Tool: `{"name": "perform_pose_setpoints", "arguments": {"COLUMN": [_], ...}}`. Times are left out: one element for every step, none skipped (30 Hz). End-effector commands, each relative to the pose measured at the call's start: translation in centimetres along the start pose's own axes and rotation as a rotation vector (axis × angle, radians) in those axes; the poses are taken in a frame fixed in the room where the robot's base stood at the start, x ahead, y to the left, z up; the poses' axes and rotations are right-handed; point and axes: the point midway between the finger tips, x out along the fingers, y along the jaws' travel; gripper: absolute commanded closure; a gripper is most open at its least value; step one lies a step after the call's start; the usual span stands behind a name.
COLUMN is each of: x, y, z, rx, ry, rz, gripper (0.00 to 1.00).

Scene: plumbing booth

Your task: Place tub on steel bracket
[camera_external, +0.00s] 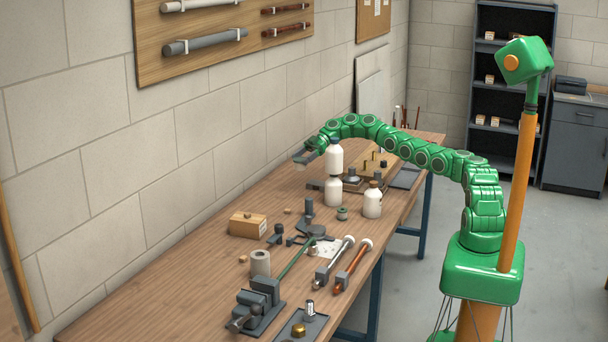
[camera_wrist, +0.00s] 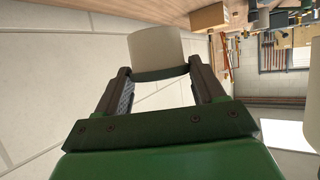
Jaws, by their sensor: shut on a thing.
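My gripper (camera_wrist: 160,80) is shut on a cream-white cylindrical tub (camera_wrist: 155,50), which sits between its two fingers. In the external view my gripper (camera_external: 303,157) is at the far part of the workbench, held above it and near the wall. The tub is hard to make out there. A small grey metal piece (camera_external: 316,185) lies below my gripper, beside the white bottles; it may be the steel bracket, but I cannot tell for sure.
A white bottle (camera_external: 334,158) appears just right of my gripper, above another bottle (camera_external: 334,191); a third (camera_external: 372,202) stands nearby. The workbench (camera_external: 190,282) also bears a cardboard box (camera_external: 247,225), a vise (camera_external: 260,300) and pipe wrenches (camera_external: 352,268). Its front-left is clear.

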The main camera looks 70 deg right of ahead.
Motion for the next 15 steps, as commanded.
{"name": "perform_pose_setpoints", "arguments": {"x": [-1.5, -2.2, -3.1, -3.9, -4.5, -5.4, -6.0, -6.5, -7.2, -7.6, -8.0, -8.5, -8.7, -8.9, -9.1], "y": [0.0, 0.0, 0.0, 0.0, -0.1, -0.1, -0.2, -0.2, -0.3, -0.4, -0.4, -0.5, -0.5, -0.6, -0.6], "z": [0.5, 0.8, 1.1, 1.4, 1.6, 1.9, 2.1, 2.2, 2.5, 2.6, 2.7, 2.9, 2.9, 3.0, 3.0], "rx": [0.004, 0.006, 0.009, 0.011, 0.013, 0.016, 0.017, 0.018, 0.019, 0.019, 0.02, 0.021, 0.021, 0.021, 0.022], "ry": [0.001, 0.001, 0.001, 0.001, 0.001, 0.0, 0.0, 0.0, -0.001, -0.001, -0.001, -0.001, -0.002, -0.002, -0.002], "rz": [0.011, 0.015, 0.021, 0.026, 0.03, 0.036, 0.04, 0.042, 0.046, 0.048, 0.05, 0.053, 0.054, 0.055, 0.056], "gripper": [0.65, 0.65, 0.65, 0.65, 0.65, 0.65, 0.65, 0.65, 0.65, 0.65, 0.65, 0.65, 0.65, 0.65, 0.65]}}
